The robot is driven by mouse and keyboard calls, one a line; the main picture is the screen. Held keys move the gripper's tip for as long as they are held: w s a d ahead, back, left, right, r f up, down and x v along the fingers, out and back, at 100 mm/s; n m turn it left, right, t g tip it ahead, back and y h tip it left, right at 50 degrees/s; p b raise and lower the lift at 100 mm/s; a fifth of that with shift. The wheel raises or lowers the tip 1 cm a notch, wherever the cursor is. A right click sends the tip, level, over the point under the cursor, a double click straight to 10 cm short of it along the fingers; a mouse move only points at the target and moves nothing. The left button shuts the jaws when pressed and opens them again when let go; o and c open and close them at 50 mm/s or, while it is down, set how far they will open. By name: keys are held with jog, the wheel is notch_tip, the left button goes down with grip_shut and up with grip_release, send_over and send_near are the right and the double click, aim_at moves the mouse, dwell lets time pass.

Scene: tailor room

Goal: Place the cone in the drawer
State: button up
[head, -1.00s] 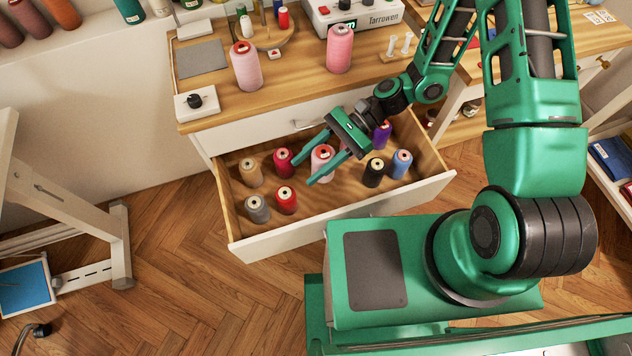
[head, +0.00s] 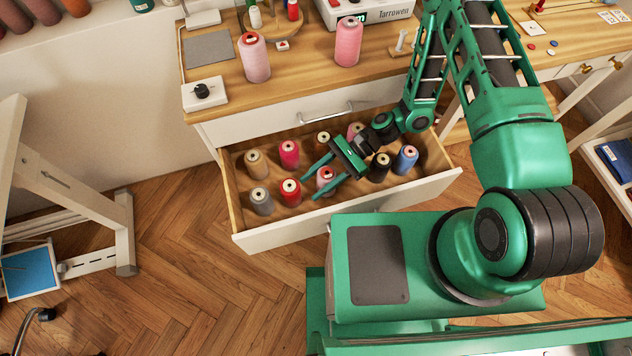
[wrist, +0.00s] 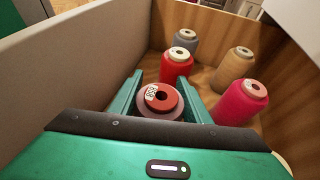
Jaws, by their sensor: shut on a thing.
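My gripper (head: 318,178) is shut on a pink thread cone (head: 325,177) with a red top. In the wrist view the cone (wrist: 161,104) sits upright between the two green fingers (wrist: 160,92). The gripper and cone are inside the open drawer (head: 339,216), near its front wall. I cannot tell whether the cone's base touches the drawer floor. Just left of it stands a red cone (head: 290,190), apart from it in the wrist view (wrist: 177,65).
Other cones stand in the drawer: grey (head: 261,201), tan (head: 255,163), pinkish-red (head: 289,155), black (head: 378,168) and blue (head: 405,159). A pink cone (head: 355,131) is partly hidden behind my arm. Two pink cones (head: 254,58) (head: 347,42) stand on the tabletop (head: 300,70).

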aim_at(335, 169)
jog(key=shift+f, duration=0.55)
jog(key=o, duration=1.2)
jog(key=shift+f, duration=0.1)
jog(key=shift+o, duration=0.2)
jog(key=v, duration=1.2)
jog(key=shift+w, duration=0.1)
